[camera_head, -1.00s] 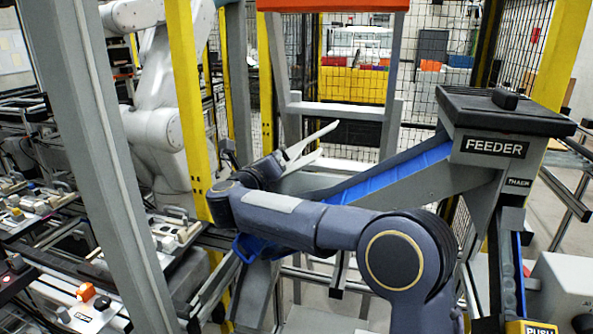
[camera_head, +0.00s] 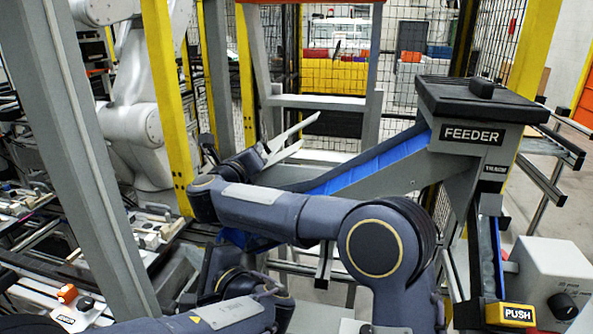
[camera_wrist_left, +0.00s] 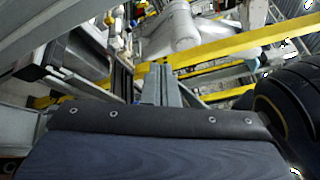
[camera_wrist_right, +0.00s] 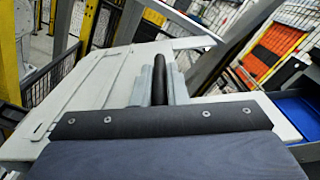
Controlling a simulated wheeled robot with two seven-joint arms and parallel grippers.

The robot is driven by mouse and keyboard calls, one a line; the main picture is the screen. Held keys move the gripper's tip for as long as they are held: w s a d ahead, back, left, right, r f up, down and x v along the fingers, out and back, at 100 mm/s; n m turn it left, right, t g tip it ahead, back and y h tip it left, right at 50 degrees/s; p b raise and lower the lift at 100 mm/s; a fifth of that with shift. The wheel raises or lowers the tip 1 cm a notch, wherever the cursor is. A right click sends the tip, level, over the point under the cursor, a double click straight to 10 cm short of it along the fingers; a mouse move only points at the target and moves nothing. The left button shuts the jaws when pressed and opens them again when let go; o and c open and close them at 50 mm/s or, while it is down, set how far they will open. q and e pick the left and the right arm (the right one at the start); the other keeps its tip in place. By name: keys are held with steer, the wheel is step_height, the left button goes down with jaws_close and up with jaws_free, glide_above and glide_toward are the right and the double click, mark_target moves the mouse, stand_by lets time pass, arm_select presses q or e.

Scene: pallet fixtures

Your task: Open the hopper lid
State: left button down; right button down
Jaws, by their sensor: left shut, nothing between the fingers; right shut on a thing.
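The feeder hopper (camera_head: 472,135) stands at the right in the head view. Its black lid (camera_head: 440,92) lies flat on top, shut, with a black block handle (camera_head: 481,88). My left arm comes in at the lower left; its fingertips are hidden in the head view. In the left wrist view my left gripper (camera_wrist_left: 160,85) is shut and empty, away from the lid. My right arm crosses the middle, its hand left of the hopper. In the right wrist view my right gripper (camera_wrist_right: 160,85) is shut on a dark rod (camera_wrist_right: 160,70).
A blue chute (camera_head: 365,168) slopes down leftward from the hopper. A yellow PUSH button (camera_head: 517,314) and a grey box (camera_head: 550,265) stand below right. Yellow posts (camera_head: 165,100) and a white robot arm (camera_head: 130,125) are at the left. A pale panel (camera_wrist_right: 90,85) lies near my right gripper.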

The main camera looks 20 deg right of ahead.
arm_select(q)
steer(key=s+d+r+m+t+h, duration=0.15)
steer(key=d+m+t+h, duration=0.35)
steer(key=d, duration=0.7)
steer(key=s+d+r+m+t+h, duration=0.15)
steer(key=d+m+t+h, duration=0.35)
steer(key=d, duration=0.7)
arm_select(e)
steer(key=shift+d, duration=0.1)
arm_select(q)
steer(key=w+a+r, duration=0.1)
steer(key=w+r, duration=0.7)
steer(key=shift+w+a+r, duration=0.15)
steer(key=shift+r, duration=0.25)
